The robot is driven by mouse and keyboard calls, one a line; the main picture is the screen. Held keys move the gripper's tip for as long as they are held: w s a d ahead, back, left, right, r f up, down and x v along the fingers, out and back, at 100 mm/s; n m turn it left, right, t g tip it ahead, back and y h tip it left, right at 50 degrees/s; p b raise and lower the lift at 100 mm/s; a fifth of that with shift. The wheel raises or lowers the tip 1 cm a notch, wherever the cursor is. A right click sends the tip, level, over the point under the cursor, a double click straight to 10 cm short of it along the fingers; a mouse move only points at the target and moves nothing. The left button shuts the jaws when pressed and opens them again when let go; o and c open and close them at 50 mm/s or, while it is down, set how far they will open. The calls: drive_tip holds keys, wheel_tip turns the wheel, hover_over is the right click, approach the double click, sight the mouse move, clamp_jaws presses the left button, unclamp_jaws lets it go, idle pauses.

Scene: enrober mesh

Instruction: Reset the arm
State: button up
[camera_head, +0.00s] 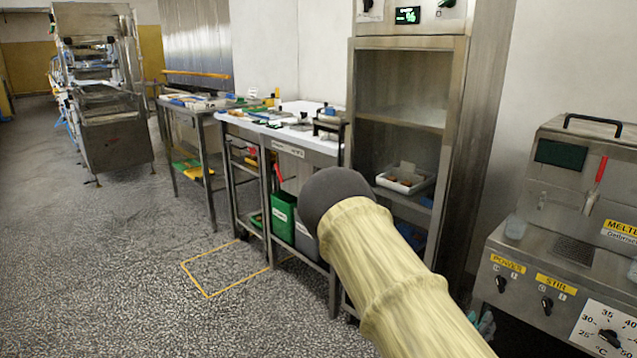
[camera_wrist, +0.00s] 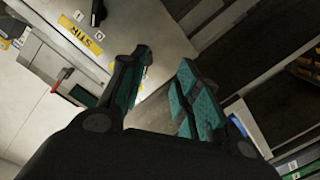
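My gripper (camera_wrist: 163,95) shows in the wrist view with its two teal-padded fingers apart and nothing between them. Beyond the fingertips is a steel surface and the edge of the machine with the yellow STIR label (camera_wrist: 72,31). In the head view my arm, in a pale yellow sleeve with a dark grey joint, reaches up from the lower right. The gripper itself is not visible in the head view.
A melting machine (camera_head: 570,210) with knobs and a dial stands at the right. A steel cabinet (camera_head: 455,150) holds a white tray (camera_head: 405,178). Work tables (camera_head: 300,150) carry small items. A conveyor machine (camera_head: 110,125) stands far left. The speckled floor (camera_head: 100,270) at left is clear.

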drive_tip(key=s+a+f+n+g+y, duration=0.1)
drive_tip(key=s+a+f+g+y, duration=0.2)
drive_tip(key=s+f, duration=0.7)
drive_tip(key=s+a+f+n+g+y, duration=0.1)
drive_tip(key=s+a+f+g+y, duration=0.15)
drive_tip(key=s+a+f, duration=0.4)
drive_tip(key=s+a+f+g+y, duration=0.2)
drive_tip(key=s+a+f+y, duration=0.15)
drive_tip(key=s+a, duration=0.5)
drive_tip(key=s+a+f+n+g+y, duration=0.15)
drive_tip(key=s+a+f+y, duration=0.3)
drive_tip(key=s, duration=0.55)
wheel_tip(320, 180, up, 24)
drive_tip(key=s+a+g+p, duration=0.1)
drive_tip(key=s+a+p, duration=0.1)
drive_tip(key=p, duration=2.2)
drive_tip(key=shift+s+a+r, duration=0.2)
drive_tip(key=shift+a, duration=0.05)
